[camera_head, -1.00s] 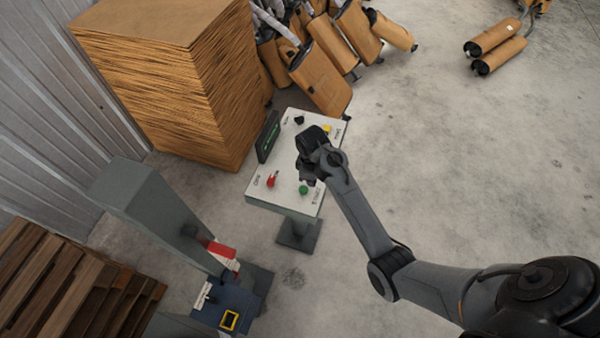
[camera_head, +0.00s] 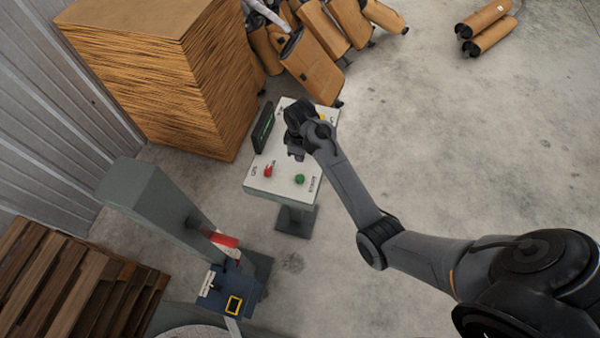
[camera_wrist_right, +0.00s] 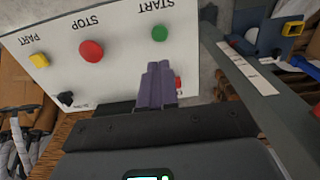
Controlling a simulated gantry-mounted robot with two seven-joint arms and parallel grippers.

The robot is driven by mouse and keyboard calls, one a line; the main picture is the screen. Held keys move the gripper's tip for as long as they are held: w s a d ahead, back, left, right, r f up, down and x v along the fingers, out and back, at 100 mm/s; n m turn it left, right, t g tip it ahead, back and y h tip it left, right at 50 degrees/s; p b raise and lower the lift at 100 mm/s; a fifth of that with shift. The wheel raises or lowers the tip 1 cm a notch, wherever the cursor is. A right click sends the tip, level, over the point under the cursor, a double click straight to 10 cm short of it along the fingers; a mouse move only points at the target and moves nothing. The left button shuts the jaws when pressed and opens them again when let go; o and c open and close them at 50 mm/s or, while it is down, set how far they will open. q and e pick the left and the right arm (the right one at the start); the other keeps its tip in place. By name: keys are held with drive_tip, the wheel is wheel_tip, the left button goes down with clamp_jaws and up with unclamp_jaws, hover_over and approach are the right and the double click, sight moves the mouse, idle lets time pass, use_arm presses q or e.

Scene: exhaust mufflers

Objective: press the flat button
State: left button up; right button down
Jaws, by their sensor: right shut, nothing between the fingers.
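A white-topped control panel (camera_head: 283,178) stands on a short post in the head view. It carries a red knob (camera_head: 268,171), a green button (camera_head: 300,179) and a yellow button (camera_head: 322,118). In the right wrist view, the panel shows a yellow button (camera_wrist_right: 38,60), a red button marked STOP (camera_wrist_right: 91,51), a green button marked START (camera_wrist_right: 160,33) and a black knob (camera_wrist_right: 65,98). My right gripper (camera_head: 297,156) is shut and empty over the panel. Its fingertips (camera_wrist_right: 160,70) partly hide a red control (camera_wrist_right: 178,82). I cannot tell whether they touch anything. My left gripper is out of view.
A dark display (camera_head: 263,128) stands on the panel's left edge. A grey-green machine (camera_head: 165,210) with a blue fixture (camera_head: 222,290) is at lower left. Stacked cardboard (camera_head: 160,90), mufflers (camera_head: 312,62) and wooden pallets (camera_head: 60,285) stand around.

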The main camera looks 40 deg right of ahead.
sight(300, 177)
wheel_tip(300, 177, down, 13)
drive_tip(key=shift+r+p, duration=0.15)
drive_tip(key=shift+p, duration=0.35)
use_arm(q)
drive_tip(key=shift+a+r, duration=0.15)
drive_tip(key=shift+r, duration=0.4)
